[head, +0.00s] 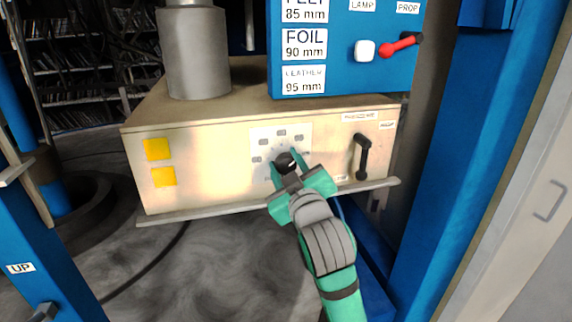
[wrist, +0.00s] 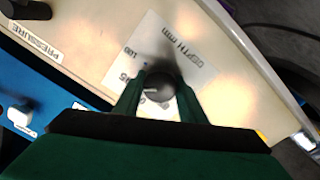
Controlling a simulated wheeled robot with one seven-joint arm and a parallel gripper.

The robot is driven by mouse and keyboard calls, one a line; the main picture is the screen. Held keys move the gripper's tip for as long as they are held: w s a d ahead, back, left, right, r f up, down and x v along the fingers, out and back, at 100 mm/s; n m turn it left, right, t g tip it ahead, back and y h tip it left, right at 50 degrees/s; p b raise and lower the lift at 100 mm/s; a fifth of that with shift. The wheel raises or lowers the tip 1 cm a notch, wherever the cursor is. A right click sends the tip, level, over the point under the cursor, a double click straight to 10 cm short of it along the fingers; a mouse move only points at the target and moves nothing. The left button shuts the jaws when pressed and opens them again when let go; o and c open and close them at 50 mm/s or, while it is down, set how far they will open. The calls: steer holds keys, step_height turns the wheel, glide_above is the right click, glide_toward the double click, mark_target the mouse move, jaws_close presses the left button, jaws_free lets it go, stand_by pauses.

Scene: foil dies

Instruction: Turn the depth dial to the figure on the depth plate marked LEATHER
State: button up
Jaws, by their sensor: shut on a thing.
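The black depth dial (head: 286,161) sits on a white scale plate (head: 267,133) on the front of the cream housing. My gripper (head: 287,166) is shut on the dial, one finger on each side. In the wrist view the dial (wrist: 158,87) shows between the fingertips, with a pale pointer mark toward picture left. The scale (wrist: 146,40) there reads DEPTH mm, with 100 legible; other figures are blurred or hidden by my fingers. I cannot tell which figure the mark meets. The LEATHER plate (head: 303,79) on the blue panel reads 95 mm.
A black handle (head: 362,155) is on the housing, right of the dial; its label (wrist: 35,38) reads PRESSURE in the wrist view. The blue panel (head: 345,75) above carries a FOIL 90 mm plate (head: 304,44) and a red lever (head: 400,46). A ledge (head: 190,214) runs below the housing.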

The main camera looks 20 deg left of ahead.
steer(key=shift+n, duration=0.6)
steer(key=o, duration=1)
steer(key=shift+s+d, duration=0.1)
steer(key=v, duration=1)
steer(key=shift+s+d, duration=0.15)
steer(key=shift+s, duration=0.15)
